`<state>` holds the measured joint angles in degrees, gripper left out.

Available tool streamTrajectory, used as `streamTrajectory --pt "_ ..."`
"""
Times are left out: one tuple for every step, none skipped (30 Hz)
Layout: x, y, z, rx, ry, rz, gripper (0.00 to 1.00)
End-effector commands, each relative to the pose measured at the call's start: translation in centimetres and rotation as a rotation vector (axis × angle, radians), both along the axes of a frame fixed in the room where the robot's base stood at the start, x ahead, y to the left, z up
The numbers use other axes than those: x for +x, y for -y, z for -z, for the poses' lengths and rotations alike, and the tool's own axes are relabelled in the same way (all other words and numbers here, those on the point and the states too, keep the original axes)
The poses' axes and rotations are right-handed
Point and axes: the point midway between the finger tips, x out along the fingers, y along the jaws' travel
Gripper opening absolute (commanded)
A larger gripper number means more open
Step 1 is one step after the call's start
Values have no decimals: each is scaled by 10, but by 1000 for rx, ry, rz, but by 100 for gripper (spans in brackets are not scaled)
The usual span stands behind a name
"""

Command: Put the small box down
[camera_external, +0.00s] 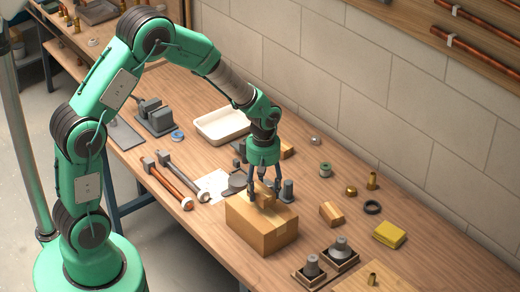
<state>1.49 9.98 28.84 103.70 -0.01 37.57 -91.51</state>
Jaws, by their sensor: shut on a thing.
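A small cardboard box (265,199) is between the fingers of my gripper (265,192). My gripper points down and is shut on it. The small box is over the top of a larger cardboard box (268,237) that sits on the wooden workbench (205,247). I cannot tell whether the small box touches the larger box's top or hangs just above it. The fingers partly hide the small box.
Another small box (331,213), a black ring (372,207) and a yellow cloth (389,234) lie to the right. Mounted grey fittings (341,250) stand at the front right. A white tray (222,125) and two long-handled tools (167,184) lie left. Bare bench lies left of the larger box.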

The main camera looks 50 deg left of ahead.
Motion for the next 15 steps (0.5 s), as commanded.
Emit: streamTrajectory --pt "1 0 0 0 0 0 27" --pt "1 0 0 0 0 0 27" --pt "1 0 0 0 0 0 27" --pt "1 0 0 0 0 0 27" --pt "1 0 0 0 0 0 27" --pt "1 0 0 0 0 0 27" --pt "1 0 0 0 0 0 27" --pt "1 0 0 0 0 0 27" --pt "1 0 0 0 0 0 27" --pt "1 0 1 0 0 0 27" --pt "1 0 2 0 0 0 27" --pt "1 0 4 0 -1 0 27" --pt "0 0 6 0 -2 0 27" --pt "0 0 9 0 -2 0 27" --pt "0 0 13 0 -3 0 27"
